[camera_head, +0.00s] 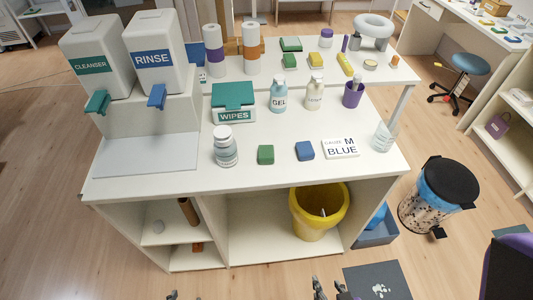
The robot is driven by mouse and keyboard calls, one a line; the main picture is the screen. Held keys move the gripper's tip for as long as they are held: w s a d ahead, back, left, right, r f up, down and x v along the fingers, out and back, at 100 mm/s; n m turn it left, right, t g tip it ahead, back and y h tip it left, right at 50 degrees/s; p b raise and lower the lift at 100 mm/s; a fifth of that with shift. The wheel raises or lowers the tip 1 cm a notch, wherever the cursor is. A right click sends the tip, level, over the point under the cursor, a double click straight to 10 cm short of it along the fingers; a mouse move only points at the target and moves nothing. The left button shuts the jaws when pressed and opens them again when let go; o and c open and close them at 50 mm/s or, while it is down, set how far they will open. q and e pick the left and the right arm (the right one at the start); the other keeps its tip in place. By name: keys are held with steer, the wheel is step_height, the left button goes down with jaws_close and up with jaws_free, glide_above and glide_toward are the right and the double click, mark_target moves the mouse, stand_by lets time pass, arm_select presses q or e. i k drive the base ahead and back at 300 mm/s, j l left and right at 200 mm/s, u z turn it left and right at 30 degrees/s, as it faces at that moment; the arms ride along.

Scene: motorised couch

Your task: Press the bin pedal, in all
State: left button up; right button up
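The bin (426,200) stands on the floor to the right of the white counter. It has a black round lid (449,181), which looks closed, and a speckled body with a blue liner showing under the lid. A small black pedal (439,232) sticks out low at its front. My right gripper (330,288) shows at the bottom edge, its two fingers apart and empty, well left of and nearer than the pedal. My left gripper (185,296) barely shows at the bottom edge; its tips look apart. Neither gripper touches the bin.
The white counter (360,175) carries dispensers, bottles and boxes. A yellow bucket (318,212) sits in its lower shelf, with a grey-blue container (377,236) to the right. A dark paw-print mat (378,282) lies on the floor. A purple-and-black object (508,268) stands at lower right.

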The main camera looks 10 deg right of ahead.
mark_target(439, 232)
steer(key=z, duration=2.15)
